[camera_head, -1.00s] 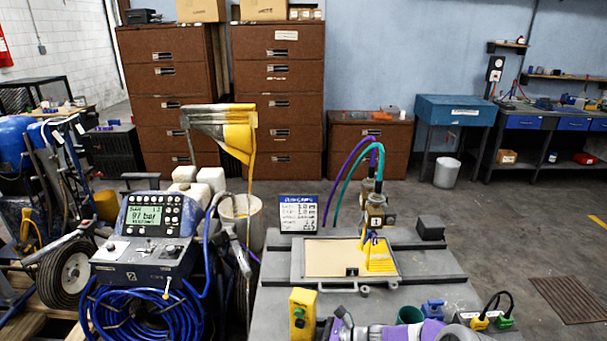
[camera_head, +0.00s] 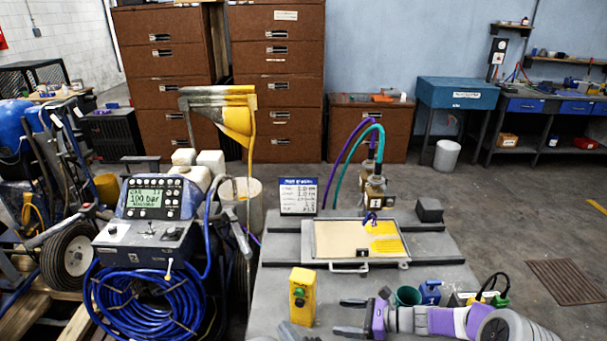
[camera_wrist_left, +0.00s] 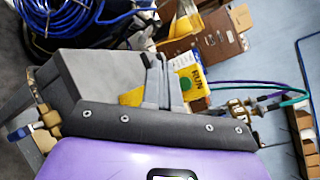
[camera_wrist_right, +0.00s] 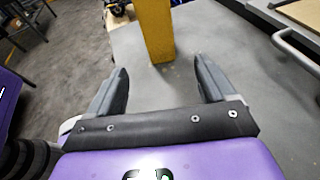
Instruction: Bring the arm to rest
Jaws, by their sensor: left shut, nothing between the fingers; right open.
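My right gripper (camera_head: 345,316) is low at the table's front, its fingers pointing left, open and empty. In the right wrist view its spread fingers (camera_wrist_right: 160,75) have a gap between them, with the yellow box (camera_wrist_right: 154,30) beyond, apart from them. My left gripper (camera_head: 291,331) shows only as a grey piece at the bottom edge of the head view. In the left wrist view its fingers (camera_wrist_left: 163,82) are together with nothing held. The yellow button box (camera_head: 303,297) stands upright on the grey table, just behind the left gripper.
A framed panel (camera_head: 335,240) with yellow patches lies on the table (camera_head: 440,270); a fitting with purple and teal hoses (camera_head: 374,190) stands behind it. A green cup (camera_head: 407,296) and blue item (camera_head: 430,291) are close to my right arm. The striper console (camera_head: 150,225) reads 100 bar.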

